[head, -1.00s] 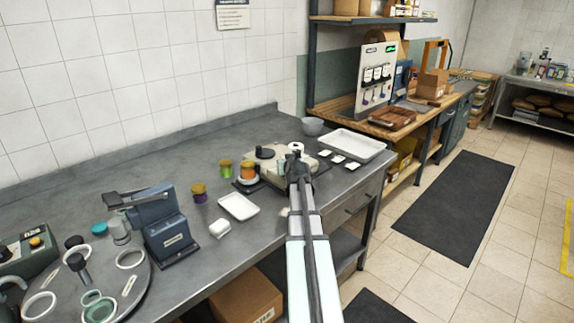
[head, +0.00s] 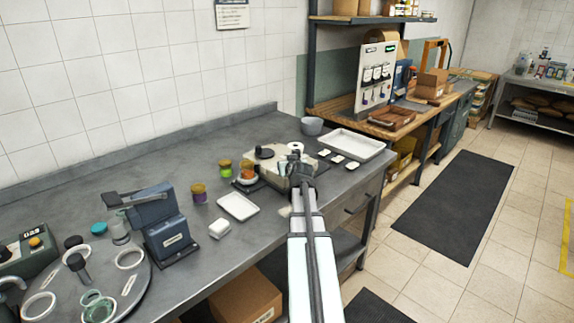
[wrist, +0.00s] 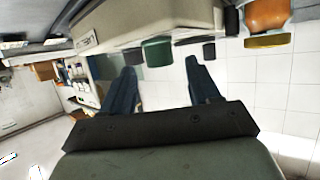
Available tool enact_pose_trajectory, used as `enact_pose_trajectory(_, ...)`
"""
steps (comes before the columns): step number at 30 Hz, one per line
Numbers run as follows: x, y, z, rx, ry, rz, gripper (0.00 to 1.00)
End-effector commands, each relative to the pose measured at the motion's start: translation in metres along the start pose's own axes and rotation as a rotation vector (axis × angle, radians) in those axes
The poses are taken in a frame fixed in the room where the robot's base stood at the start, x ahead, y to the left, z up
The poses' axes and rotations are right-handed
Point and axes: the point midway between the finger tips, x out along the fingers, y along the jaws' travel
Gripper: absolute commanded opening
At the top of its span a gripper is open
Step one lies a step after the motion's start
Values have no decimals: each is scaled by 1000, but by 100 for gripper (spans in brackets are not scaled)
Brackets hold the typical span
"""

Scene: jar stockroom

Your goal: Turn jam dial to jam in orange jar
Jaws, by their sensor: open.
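The orange jar (head: 247,172) has a gold lid and stands at the left end of a beige machine (head: 262,170) on the grey bench. It also shows upside down at the top right of the wrist view (wrist: 267,15). In the wrist view a green dial (wrist: 157,50) projects from the machine, with dark knobs (wrist: 209,51) beside it. I cannot read which dial is for jam. My gripper (wrist: 161,66) is open and empty, its fingers either side of the green dial's line and apparently short of it. In the head view my gripper (head: 300,170) is at the machine's front right.
A white tray (head: 238,206) lies in front, with a larger tray (head: 350,145) behind right. A blue press (head: 160,225) stands at left.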

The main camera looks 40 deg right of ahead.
Motion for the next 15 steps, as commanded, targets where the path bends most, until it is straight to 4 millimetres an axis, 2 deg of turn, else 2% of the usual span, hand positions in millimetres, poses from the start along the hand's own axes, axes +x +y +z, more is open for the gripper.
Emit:
enact_pose_trajectory(1,-15,-1,1,0,2,1,61)
enact_pose_trajectory(6,-48,-1,2,0,2,0,61)
enact_pose_trajectory(15,-87,0,0,0,2,0,61)
